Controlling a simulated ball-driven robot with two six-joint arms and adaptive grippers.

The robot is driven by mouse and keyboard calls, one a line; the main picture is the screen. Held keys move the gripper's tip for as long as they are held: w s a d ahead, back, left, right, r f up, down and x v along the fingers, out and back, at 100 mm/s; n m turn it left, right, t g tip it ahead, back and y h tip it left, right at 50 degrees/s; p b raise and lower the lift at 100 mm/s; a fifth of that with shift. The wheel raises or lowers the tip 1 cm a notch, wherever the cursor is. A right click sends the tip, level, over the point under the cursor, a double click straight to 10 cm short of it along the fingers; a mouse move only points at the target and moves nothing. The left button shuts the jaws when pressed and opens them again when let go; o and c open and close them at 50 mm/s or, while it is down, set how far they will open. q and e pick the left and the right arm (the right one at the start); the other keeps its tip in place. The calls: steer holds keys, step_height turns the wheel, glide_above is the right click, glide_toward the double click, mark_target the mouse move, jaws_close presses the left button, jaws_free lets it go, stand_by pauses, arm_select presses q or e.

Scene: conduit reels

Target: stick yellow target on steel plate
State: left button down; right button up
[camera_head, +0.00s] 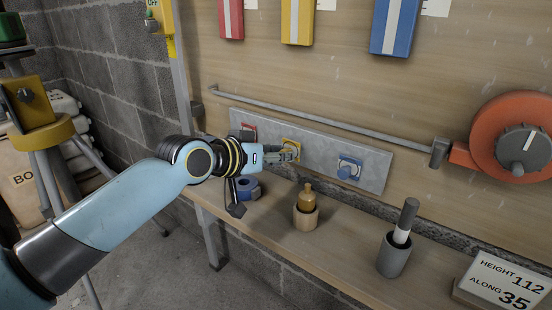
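The steel plate (328,172) is a long grey strip fixed along the lower part of the wooden board. The yellow target (292,142) is at the plate's middle, partly hidden behind my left gripper (291,154). My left gripper's fingers are at the target's face, touching or very close to it. The fingers are small and overlap the target, so I cannot tell whether they are closed on it. A red target (249,127) is at the plate's left end and a blue target (349,167) with a knob is toward its right. My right gripper is out of view.
A grey rail (330,121) runs above the plate to an orange reel (505,135).

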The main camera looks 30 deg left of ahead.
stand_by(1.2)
arm_select(q)
steer(key=shift+p, duration=0.4)
steer(key=shift+r, duration=0.1)
stand_by(0.5)
steer(key=shift+w, duration=0.45)
stand_by(1.0)
steer(key=c, duration=0.6)
jaws_free()
